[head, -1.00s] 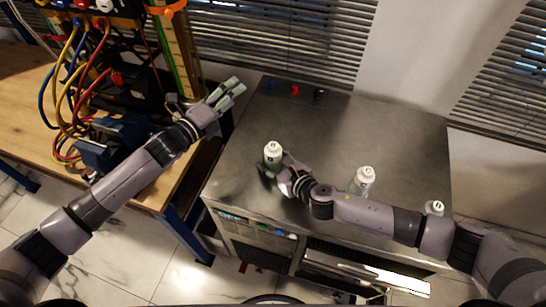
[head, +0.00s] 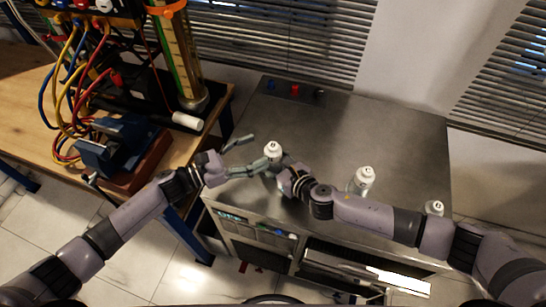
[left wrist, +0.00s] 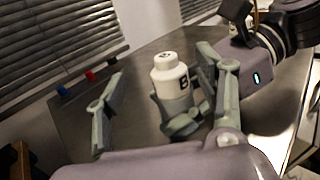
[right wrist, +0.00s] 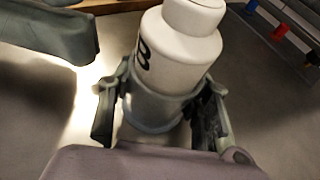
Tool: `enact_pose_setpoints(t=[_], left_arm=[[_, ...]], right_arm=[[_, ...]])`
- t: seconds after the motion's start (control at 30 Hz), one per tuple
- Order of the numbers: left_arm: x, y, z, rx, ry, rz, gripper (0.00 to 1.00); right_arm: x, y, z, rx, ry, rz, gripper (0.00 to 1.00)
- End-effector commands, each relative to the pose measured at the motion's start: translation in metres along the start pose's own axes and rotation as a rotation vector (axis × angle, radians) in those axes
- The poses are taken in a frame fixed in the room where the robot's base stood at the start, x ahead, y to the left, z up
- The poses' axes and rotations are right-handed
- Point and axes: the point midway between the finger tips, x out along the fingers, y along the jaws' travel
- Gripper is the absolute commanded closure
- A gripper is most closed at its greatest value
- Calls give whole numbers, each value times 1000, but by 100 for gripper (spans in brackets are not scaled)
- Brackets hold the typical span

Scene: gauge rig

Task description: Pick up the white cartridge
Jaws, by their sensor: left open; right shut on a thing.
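A white, bottle-shaped cartridge (head: 272,149) with a dark mark stands upright at the left part of the steel counter. My right gripper (right wrist: 162,105) is shut around its lower body, from the right in the head view. The cartridge also shows in the left wrist view (left wrist: 170,78). My left gripper (head: 259,150) is open beside it, coming from the left. In the left wrist view the cartridge stands between the left gripper's spread fingers, which do not close on it. Its base is partly hidden by the grippers.
Two similar white-capped bottles, one mid-counter (head: 363,180) and one at the right (head: 434,208), stand near my right arm. A wooden bench (head: 36,126) with hoses and a white-ended cylinder (head: 187,121) is at left.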

Motion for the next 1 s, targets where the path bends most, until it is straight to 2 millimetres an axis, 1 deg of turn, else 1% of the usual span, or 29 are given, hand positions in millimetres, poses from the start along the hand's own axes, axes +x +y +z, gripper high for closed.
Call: enact_pose_setpoints(t=[0.03, 0.17, 0.33, 0.4, 0.5, 0.77, 1.0], left_arm=[[4, 0, 0, 0, 0, 0, 36], [13, -2, 0, -1, -2, -1, 36], [39, -8, 0, -1, -1, -1, 36], [48, -7, 1, -1, -3, 0, 36], [56, -7, 0, -1, -1, 1, 36], [58, -7, 0, -1, 0, 1, 36], [58, -7, 0, -1, 0, 1, 52]], right_arm=[[-1, 0, -5, 3, 8, -1, 82], [-1, 0, -5, 2, 9, -2, 82], [-1, 0, -5, 3, 9, -1, 82], [-1, 0, -5, 3, 9, -1, 82], [-1, 0, -5, 3, 9, -1, 82], [-1, 0, -6, 3, 9, -2, 82], [-1, 0, -6, 3, 9, -1, 82]])
